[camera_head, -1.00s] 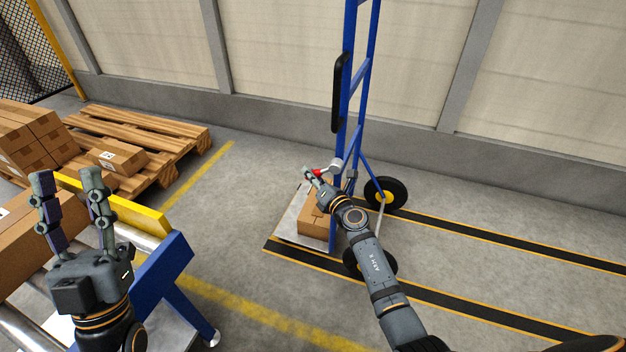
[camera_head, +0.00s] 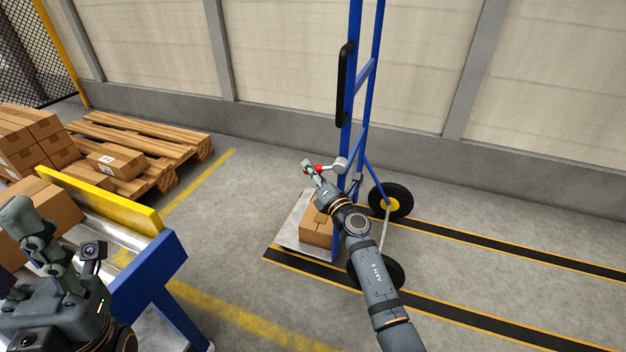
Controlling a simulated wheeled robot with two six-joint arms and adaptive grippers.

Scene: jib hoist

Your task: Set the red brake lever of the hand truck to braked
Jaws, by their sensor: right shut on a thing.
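The blue hand truck (camera_head: 357,110) stands upright by the wall, with black wheels and a cardboard box (camera_head: 316,230) on its toe plate. Its red brake lever (camera_head: 318,168) sticks out to the left from a grey hub (camera_head: 340,164) on the frame. My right gripper (camera_head: 309,170) is at the lever's red end and shut on it; its fingers hide part of the lever. My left gripper (camera_head: 55,250) is at the lower left, far from the truck, with its fingers apart and nothing between them.
A conveyor with a yellow rail (camera_head: 105,198) and blue frame (camera_head: 150,275) stands at the lower left, close to my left gripper. A wooden pallet (camera_head: 140,145) with cardboard boxes (camera_head: 30,140) lies behind it. The floor between conveyor and truck is clear.

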